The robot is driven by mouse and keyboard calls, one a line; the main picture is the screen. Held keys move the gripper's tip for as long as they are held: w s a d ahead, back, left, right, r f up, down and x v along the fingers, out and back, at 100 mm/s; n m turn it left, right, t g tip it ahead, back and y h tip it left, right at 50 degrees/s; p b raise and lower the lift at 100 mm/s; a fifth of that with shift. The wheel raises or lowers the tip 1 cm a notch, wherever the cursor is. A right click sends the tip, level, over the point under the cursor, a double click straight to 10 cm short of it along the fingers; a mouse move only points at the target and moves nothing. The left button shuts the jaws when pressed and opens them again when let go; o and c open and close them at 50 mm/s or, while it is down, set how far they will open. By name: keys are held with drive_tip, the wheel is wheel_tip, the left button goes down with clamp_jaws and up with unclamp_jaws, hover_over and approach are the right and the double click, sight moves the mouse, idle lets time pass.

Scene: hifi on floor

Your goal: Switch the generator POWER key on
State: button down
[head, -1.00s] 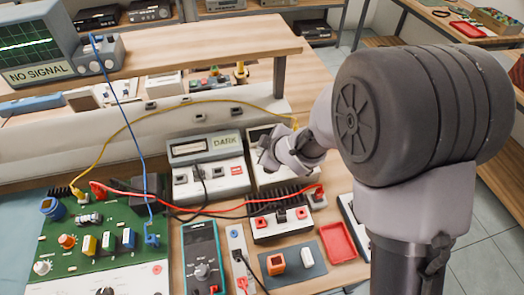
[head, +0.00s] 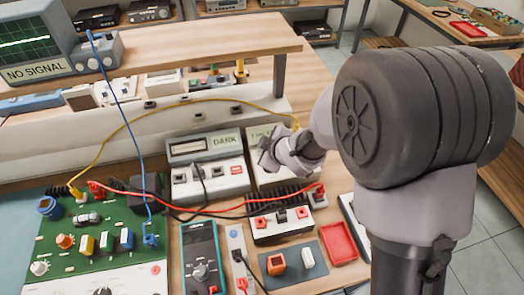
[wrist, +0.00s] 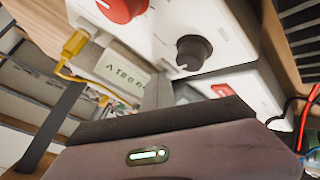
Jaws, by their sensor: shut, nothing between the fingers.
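A white box (head: 258,131) with a pale label stands behind my gripper (head: 264,157) in the head view. My gripper covers much of its face, and I cannot read its label fully. My gripper is shut and empty, just over or in front of this box; I cannot tell whether it touches. The wrist view shows a white panel with a red knob (wrist: 122,8) and a black knob (wrist: 193,52). A red key (wrist: 226,90) sits on a white face just beyond my dark shut fingers (wrist: 160,118). I cannot read a POWER marking or its on/off state.
A box marked DARK (head: 207,147) with a red key (head: 237,170) stands left of my gripper. A black-finned unit (head: 280,226) and a red tray (head: 339,243) lie in front. A green board (head: 100,255) is at left. Yellow, blue and red cables cross the bench.

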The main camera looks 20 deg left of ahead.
drive_tip(key=shift+r+p, duration=0.3)
drive_tip(key=shift+r, duration=0.15)
wheel_tip(320, 180, up, 6)
drive_tip(key=p, duration=0.5)
drive_tip(key=shift+d, duration=0.1)
